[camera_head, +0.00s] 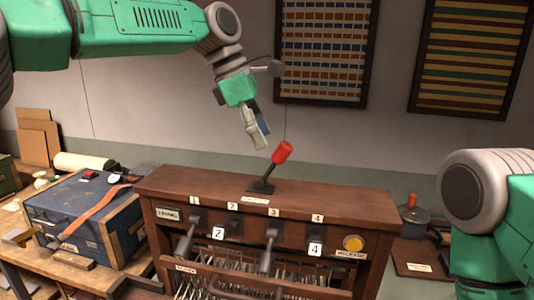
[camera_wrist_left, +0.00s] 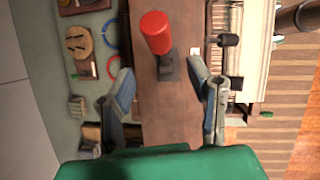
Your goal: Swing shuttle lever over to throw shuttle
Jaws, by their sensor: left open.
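The shuttle lever (camera_head: 272,170) stands on top of the wooden loom box, with a red knob (camera_head: 282,152) and a dark shaft on a black base. It leans to the right in the head view. My left gripper (camera_head: 257,137) is open and empty, above and slightly left of the knob, apart from it. In the left wrist view the red knob (camera_wrist_left: 155,32) shows beyond the gap between the two open fingers (camera_wrist_left: 165,92). My right gripper is out of view; only part of my right arm shows at the right edge.
The loom box (camera_head: 330,200) has numbered levers on its front and a yellow button (camera_head: 353,243). A blue chest (camera_head: 85,215) with an orange strap stands at left. A dark pot (camera_head: 413,217) sits at right. Woven panels hang on the wall behind.

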